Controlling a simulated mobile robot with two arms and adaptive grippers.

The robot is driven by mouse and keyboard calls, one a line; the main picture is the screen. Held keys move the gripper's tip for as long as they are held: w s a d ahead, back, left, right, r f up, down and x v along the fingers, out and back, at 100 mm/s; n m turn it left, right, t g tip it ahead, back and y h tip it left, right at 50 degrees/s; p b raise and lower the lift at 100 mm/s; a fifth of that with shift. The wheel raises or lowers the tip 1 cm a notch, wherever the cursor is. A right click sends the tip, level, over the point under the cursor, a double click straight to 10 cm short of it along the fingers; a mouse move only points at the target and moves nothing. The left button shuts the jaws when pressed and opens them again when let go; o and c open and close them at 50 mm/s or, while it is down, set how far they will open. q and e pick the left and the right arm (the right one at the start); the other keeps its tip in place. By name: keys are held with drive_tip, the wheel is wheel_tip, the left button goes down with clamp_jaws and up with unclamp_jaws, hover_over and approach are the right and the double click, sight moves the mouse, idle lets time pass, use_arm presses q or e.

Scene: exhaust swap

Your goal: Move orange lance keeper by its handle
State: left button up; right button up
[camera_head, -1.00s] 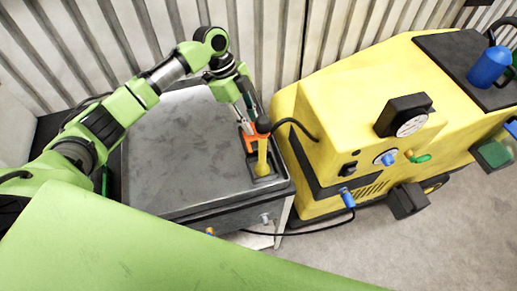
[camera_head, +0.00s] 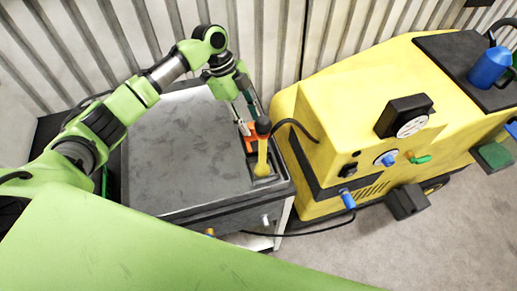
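The orange lance keeper (camera_head: 251,142) sits near the right edge of the grey cart top, beside the yellow lance (camera_head: 262,158) with its dark round end. The lance and my gripper hide part of the keeper. My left gripper (camera_head: 249,126) points down at the keeper from behind, its two fingers apart. The fingertips are close to the orange part; I cannot see contact with its handle. My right gripper is not in view.
The grey cart top (camera_head: 180,150) is clear to the left of the lance. A yellow machine (camera_head: 345,105) stands close on the right, with a black hose (camera_head: 295,124) running toward the lance. A corrugated wall (camera_head: 270,40) stands behind.

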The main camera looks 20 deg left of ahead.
use_arm(q)
drive_tip(key=p+v, duration=0.9)
drive_tip(key=v, duration=0.4)
drive_tip(key=shift+r+p, duration=0.3)
drive_tip(key=shift+r, duration=0.05)
